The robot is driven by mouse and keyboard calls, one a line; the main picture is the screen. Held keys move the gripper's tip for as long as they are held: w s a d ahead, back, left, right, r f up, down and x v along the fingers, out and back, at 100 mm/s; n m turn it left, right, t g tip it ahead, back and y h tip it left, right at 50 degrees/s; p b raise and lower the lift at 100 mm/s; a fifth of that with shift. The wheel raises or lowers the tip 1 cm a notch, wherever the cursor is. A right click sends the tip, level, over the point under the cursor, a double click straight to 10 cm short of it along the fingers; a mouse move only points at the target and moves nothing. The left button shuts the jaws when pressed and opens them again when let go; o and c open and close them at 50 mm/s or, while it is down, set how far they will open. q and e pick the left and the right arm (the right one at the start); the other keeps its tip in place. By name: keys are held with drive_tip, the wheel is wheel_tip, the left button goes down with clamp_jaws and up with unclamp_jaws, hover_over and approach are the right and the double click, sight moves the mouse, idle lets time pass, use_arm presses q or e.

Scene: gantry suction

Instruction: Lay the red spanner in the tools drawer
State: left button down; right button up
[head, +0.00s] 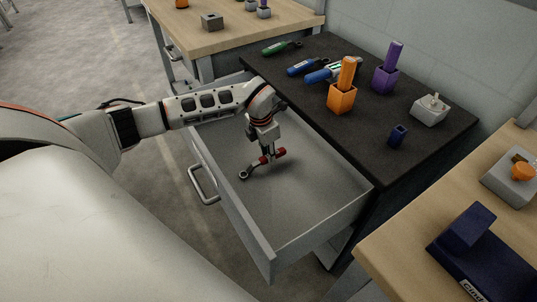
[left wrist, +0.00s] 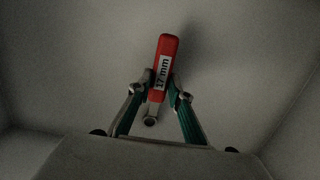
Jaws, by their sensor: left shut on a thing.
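The red spanner (head: 279,153) has a red handle and a grey ring end, and it is inside the outline of the open grey drawer (head: 232,195) in the head view. My left gripper (head: 266,156) is shut on the spanner, pointing down into the drawer. In the left wrist view the spanner (left wrist: 165,62) shows its red handle with a "17 mm" label between the fingers of the gripper (left wrist: 157,92). I cannot tell whether the spanner touches the drawer floor. My right gripper is not in view.
The black worktop (head: 330,125) above the drawer holds a green screwdriver (head: 282,47), blue tools (head: 308,66), an orange block holder (head: 342,98), a purple one (head: 385,80) and a grey block (head: 430,110). A wooden bench (head: 400,265) stands at the right. The drawer floor around the spanner is bare.

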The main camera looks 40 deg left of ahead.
sight(264, 158)
use_arm(q)
drive_tip(key=shift+f, duration=0.2)
drive_tip(key=c, duration=1.8)
unclamp_jaws()
drive_tip(key=shift+c, duration=0.2)
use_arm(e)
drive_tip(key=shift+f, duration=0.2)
use_arm(q)
drive_tip(key=shift+r, duration=0.1)
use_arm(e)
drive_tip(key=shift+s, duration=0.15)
